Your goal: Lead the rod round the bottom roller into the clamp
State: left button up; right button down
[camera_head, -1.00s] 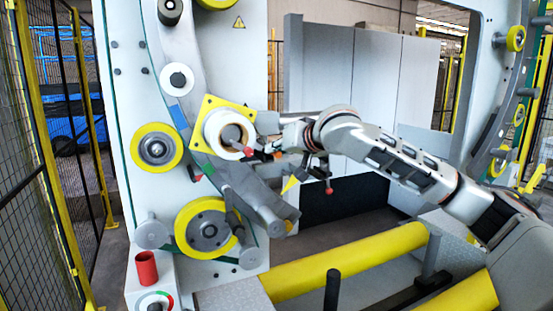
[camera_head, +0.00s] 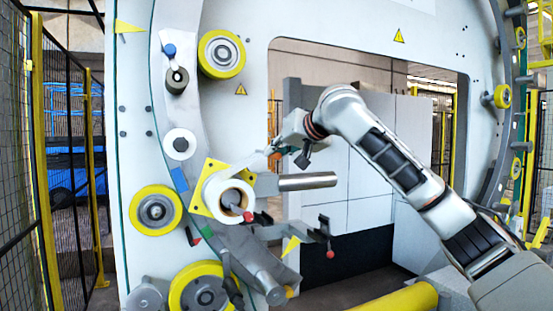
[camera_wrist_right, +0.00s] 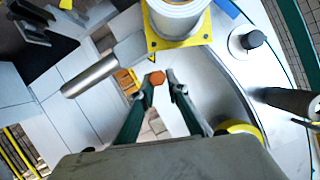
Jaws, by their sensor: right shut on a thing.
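My right gripper (camera_head: 272,150) is above and right of the white roll (camera_head: 210,193) on its yellow plate. In the wrist view its fingers (camera_wrist_right: 160,82) are closed on a small orange hexagonal piece, which looks like the end of the rod (camera_wrist_right: 157,77). The rod's length is hidden, and it cannot be made out in the head view. A yellow-rimmed roller (camera_head: 182,287), the lowest in view, sits at the bottom left, cut by the frame edge. A dark lever with a red knob (camera_head: 331,254), possibly the clamp, is right of the ring. My left gripper is out of view.
A grey cylinder (camera_head: 308,181) sticks out just below my right gripper. Other yellow rollers sit at upper left (camera_head: 222,53) and mid left (camera_head: 157,210). A yellow flag (camera_head: 291,246) stands low on the ring. The frame's opening right of the gripper is partly filled by my arm.

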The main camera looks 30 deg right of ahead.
jog(key=shift+f, duration=0.55)
notch_tip(320, 180, down, 16)
jog(key=b, duration=0.5)
jog(key=shift+r, duration=0.15)
dwell(1.2)
jog(key=shift+r+p, duration=0.25)
jog(key=shift+p, duration=0.7)
jog(key=shift+d, duration=0.2)
dwell(0.3)
jog(key=shift+s+d+p, duration=0.15)
jog(key=shift+d+p, duration=0.95)
jog(key=shift+d, duration=0.65)
